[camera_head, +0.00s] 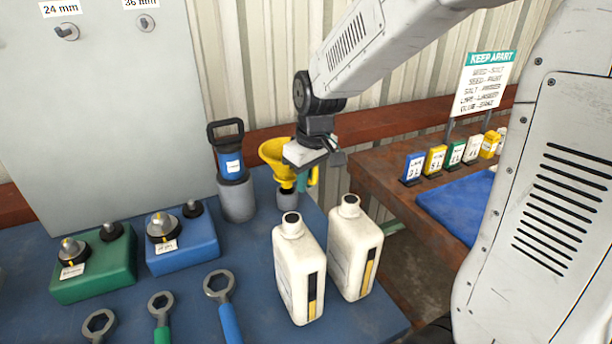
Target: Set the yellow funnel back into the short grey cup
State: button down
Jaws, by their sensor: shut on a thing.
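The yellow funnel (273,152) is upright at the back right of the blue-topped bench, with its wide mouth up. The short grey cup (287,199) stands directly below it. The funnel's lower end is at or just above the cup's rim; I cannot tell whether it is inside. My gripper (308,182) comes down from the upper right and is shut on the funnel at its right side. The gripper's body hides part of the funnel, and the exact grip is too small to see clearly.
Two white jugs (300,270) stand in front of the cup. A taller grey holder (237,200) with a blue-labelled tool is left of it. Green (95,265) and blue (182,245) boxes and several wrenches lie left. A brown table (385,180) stands right, past a gap.

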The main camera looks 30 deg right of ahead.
jog(key=shift+f, duration=2.1)
jog(key=c, duration=1.4)
grip_release()
jog(key=shift+s+d+r, duration=0.1)
jog(key=shift+s+r, duration=0.1)
jog(key=shift+r, duration=1.1)
jog(key=shift+s+d+r, duration=0.1)
jog(key=shift+s+r, duration=0.15)
jog(key=shift+r, duration=1)
jog(key=shift+s+r, duration=0.2)
jog(key=shift+r, duration=1.1)
